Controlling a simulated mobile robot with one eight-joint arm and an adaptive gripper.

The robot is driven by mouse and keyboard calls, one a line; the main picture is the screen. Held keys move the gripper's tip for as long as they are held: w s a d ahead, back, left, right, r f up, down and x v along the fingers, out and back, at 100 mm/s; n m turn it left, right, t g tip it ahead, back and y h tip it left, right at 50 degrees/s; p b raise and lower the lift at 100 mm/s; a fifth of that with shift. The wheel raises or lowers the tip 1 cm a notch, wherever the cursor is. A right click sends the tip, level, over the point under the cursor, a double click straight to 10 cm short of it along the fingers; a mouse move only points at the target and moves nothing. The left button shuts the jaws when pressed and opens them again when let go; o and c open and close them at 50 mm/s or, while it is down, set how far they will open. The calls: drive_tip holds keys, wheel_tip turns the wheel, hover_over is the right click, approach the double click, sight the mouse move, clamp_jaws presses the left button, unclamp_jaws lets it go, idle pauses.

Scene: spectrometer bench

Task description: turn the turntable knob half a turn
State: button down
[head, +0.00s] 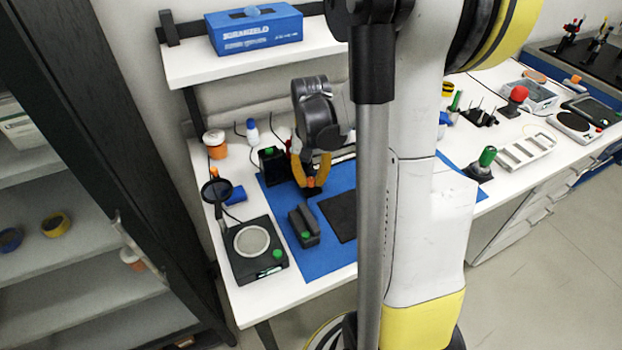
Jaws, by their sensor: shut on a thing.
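My gripper (311,179), with yellow fingers, points down over the blue mat (322,261) on the white bench. Its fingertips are closed in around a small orange-red piece, which looks like the turntable knob (311,183). A small dark base (309,192) shows under it, most likely the turntable. The fingers partly cover the knob, and its turn angle is too small to read.
A dark block (304,226) and a flat black plate (340,216) lie close in front on the mat. A black device with a round plate (251,240) stands at the left front. A black box (271,164) stands behind left.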

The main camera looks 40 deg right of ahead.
sight(311, 180)
drive_tip(key=m, duration=0.5)
drive_tip(key=shift+m, duration=0.3)
drive_tip(key=m, duration=0.4)
drive_tip(key=shift+m, duration=0.4)
drive_tip(key=c, duration=1.2)
unclamp_jaws()
drive_tip(key=shift+c, duration=0.2)
wheel_tip(311, 180, up, 12)
